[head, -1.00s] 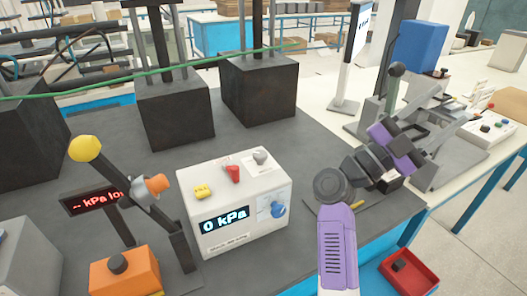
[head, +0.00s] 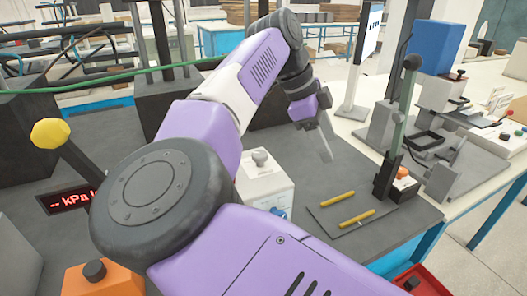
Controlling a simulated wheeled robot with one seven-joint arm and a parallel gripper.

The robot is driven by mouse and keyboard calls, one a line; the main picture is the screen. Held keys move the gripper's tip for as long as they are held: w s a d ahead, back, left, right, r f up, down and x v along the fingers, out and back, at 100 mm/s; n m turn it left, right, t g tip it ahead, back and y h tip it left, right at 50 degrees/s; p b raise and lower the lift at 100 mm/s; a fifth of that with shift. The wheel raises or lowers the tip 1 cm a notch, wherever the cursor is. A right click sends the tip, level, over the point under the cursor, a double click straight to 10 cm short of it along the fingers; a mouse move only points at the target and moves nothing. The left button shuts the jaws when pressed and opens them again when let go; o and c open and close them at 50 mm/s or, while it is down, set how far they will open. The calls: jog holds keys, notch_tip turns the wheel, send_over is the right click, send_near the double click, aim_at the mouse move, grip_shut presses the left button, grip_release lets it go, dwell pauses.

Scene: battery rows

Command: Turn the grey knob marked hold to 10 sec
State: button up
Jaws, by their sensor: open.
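The white box (head: 262,186) stands on the dark bench, largely hidden behind my arm. The grey knob (head: 261,158) sits on its top near the back right and is in clear view. The marks on the plate around it are too small to read, so I cannot tell its setting. The box's display and its yellow and red controls are hidden by my arm. My gripper (head: 325,139) hangs to the right of the grey knob and apart from it, pointing down. It is open with nothing seen in it.
A dark plate (head: 343,222) with two yellow rods lies right of the box. A green lever with a black ball (head: 412,63) stands beyond it. A yellow-ball lever (head: 51,132) and an orange box (head: 86,280) are at left. A green cable (head: 60,87) crosses behind.

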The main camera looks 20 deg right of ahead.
aim_at(260, 154)
jog(key=w+a+r+n+y, duration=0.1)
jog(key=a+r, duration=0.1)
jog(key=a, duration=0.2)
jog(key=w+a+r+n+t+y, duration=0.1)
jog(key=w+a+r+y, duration=0.1)
jog(key=a, duration=0.3)
jog(key=w+a+r+n+t+y+b, duration=0.1)
jog(key=w+a+r+n+y, duration=0.1)
jog(key=a, duration=0.2)
jog(key=shift+w+a, duration=0.15)
jog(key=shift+a, duration=0.2)
notch_tip(260, 154, down, 8)
jog(key=shift+d+r, duration=0.1)
jog(key=shift+r, duration=0.15)
grip_shut()
